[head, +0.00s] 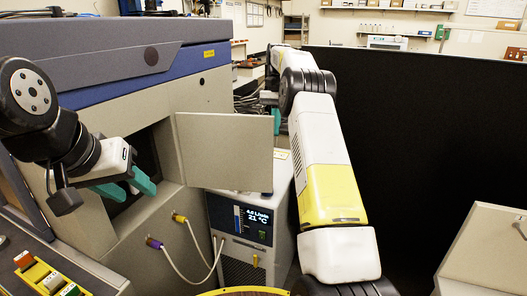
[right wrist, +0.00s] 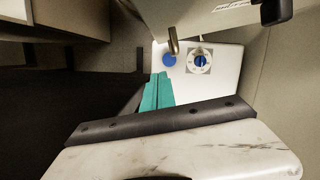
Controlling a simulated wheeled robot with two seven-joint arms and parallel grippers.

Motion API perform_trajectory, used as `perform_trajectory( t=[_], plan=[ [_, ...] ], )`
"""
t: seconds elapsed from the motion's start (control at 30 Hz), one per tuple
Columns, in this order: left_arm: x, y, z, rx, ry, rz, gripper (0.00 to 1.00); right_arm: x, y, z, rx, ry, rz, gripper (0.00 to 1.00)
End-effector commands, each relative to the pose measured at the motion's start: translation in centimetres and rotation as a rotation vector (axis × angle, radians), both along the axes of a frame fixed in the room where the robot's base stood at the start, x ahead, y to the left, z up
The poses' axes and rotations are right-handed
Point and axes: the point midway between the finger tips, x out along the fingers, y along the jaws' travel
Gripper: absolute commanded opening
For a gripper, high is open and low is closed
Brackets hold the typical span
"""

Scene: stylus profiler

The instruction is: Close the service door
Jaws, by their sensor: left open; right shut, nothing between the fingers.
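The service door (head: 225,150) is a flat beige panel standing open, swung out from the front of the grey machine. Its left edge is beside the dark opening (head: 146,158). My left gripper (head: 138,188) has spread teal fingers in front of the opening, left of the door; nothing is between them. My right gripper (head: 277,121) shows only partly, just past the door's upper right edge; whether it touches the door is unclear. In the right wrist view its teal fingers (right wrist: 157,92) are together and empty, over a white surface.
A chiller unit (head: 240,225) with a lit display stands below the door. Its white top (right wrist: 215,85), seen in the right wrist view, carries a blue cap and a dial. Hoses (head: 188,275) run from the machine's front to the chiller. A black partition (head: 430,130) stands at right.

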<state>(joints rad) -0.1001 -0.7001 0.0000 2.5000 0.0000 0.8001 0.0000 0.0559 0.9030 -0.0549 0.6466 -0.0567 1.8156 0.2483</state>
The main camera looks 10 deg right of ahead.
Motion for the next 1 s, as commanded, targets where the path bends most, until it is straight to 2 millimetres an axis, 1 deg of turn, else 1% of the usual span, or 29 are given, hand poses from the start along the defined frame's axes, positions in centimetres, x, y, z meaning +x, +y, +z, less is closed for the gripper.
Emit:
perform_trajectory(
  t=[0.13, 0.37, 0.6, 0.7, 0.83, 1.0],
  plan=[
    [0.0, 0.0, 0.0, 0.000, 0.000, 0.000, 0.45, -0.7, 0.2, -2.1, 0.000, 0.004, -0.001, 0.00],
    [0.0, 0.0, 0.0, 0.000, 0.000, 0.000, 0.45, -1.8, 0.5, -6.7, 0.000, 0.005, -0.001, 0.00],
    [0.0, 0.0, 0.0, 0.000, 0.000, 0.000, 0.45, -4.2, 1.5, -6.7, 0.001, 0.001, 0.001, 0.00],
    [0.0, 0.0, 0.0, 0.000, 0.000, 0.000, 0.45, -4.9, 1.7, -6.7, 0.000, 0.000, 0.000, 0.00],
    [0.0, 0.0, 0.0, 0.000, 0.000, 0.000, 0.45, -5.3, 1.8, -6.7, 0.000, 0.000, 0.000, 0.00],
    [0.0, 0.0, 0.0, 0.000, 0.000, 0.000, 0.45, -5.4, 1.9, -6.7, 0.000, 0.000, 0.000, 0.00]
  ],
)
